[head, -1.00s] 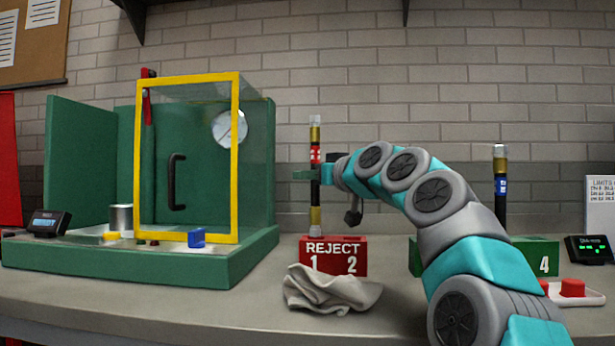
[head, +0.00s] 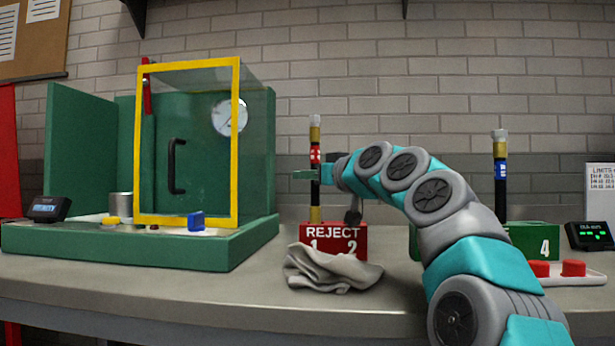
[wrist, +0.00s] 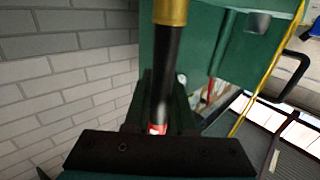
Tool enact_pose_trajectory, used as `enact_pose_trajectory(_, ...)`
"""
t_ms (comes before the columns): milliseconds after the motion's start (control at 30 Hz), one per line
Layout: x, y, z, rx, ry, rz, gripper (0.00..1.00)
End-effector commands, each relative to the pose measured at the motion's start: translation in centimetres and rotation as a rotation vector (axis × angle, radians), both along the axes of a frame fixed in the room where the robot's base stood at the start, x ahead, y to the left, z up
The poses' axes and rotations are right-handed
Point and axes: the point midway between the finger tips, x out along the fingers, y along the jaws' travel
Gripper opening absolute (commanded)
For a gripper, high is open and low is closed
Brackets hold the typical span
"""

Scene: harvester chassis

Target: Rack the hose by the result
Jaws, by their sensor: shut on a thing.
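The held hose (head: 315,188) is black with brass ends and a red label, and stands upright over the red REJECT rack (head: 335,243). My gripper (head: 308,175) is shut on it near the red label. In the wrist view the hose (wrist: 163,75) runs up between the jaws. Its lower brass fitting meets the rack's top above the number 1, and its lower tip is hidden there.
A grey cloth (head: 332,268) lies in front of the red rack. A green test box (head: 90,240) with a yellow-framed door and a gauge (head: 230,117) stands left. A tray with red caps (head: 573,268) and a small display (head: 590,236) are at right.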

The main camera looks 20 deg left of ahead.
Motion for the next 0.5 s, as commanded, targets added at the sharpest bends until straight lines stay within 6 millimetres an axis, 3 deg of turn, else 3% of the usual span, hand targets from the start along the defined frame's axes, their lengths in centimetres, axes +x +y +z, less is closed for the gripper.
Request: enact_pose_trajectory(500,0.0,0.0,-1.7,0.001,-0.001,0.000,0.00)
